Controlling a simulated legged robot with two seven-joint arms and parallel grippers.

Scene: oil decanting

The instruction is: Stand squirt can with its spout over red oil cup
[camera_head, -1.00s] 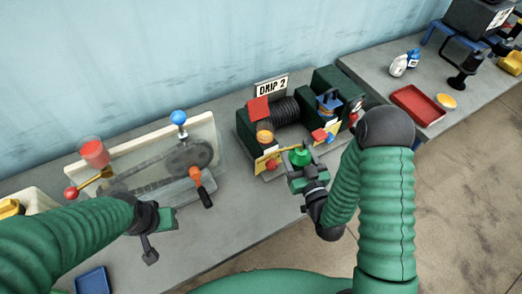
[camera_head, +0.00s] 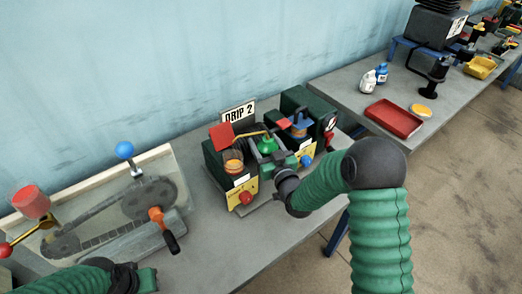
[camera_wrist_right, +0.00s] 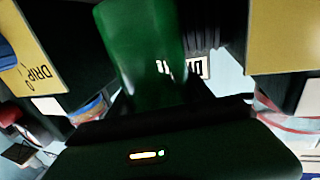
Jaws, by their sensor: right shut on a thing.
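The green squirt can (camera_head: 267,145) is in my right gripper (camera_head: 268,158), between the two housings of the DRIP 2 machine. Its thin brass spout (camera_head: 250,133) points left, toward the amber oil cup (camera_head: 233,162) with the raised red lid (camera_head: 221,136). The spout tip appears near that cup's top; I cannot tell whether it is directly over it. In the right wrist view the can (camera_wrist_right: 140,55) fills the upper middle, and its base is hidden. My left gripper (camera_head: 146,280) is partly cut off at the bottom left.
The blue-lidded cup (camera_head: 299,127) stands on the right housing. Red (camera_head: 246,198) and blue (camera_head: 306,160) knobs stick out at the front. A belt unit with an orange-handled crank (camera_head: 160,222) is at left. A red tray (camera_head: 394,118) lies on the farther table.

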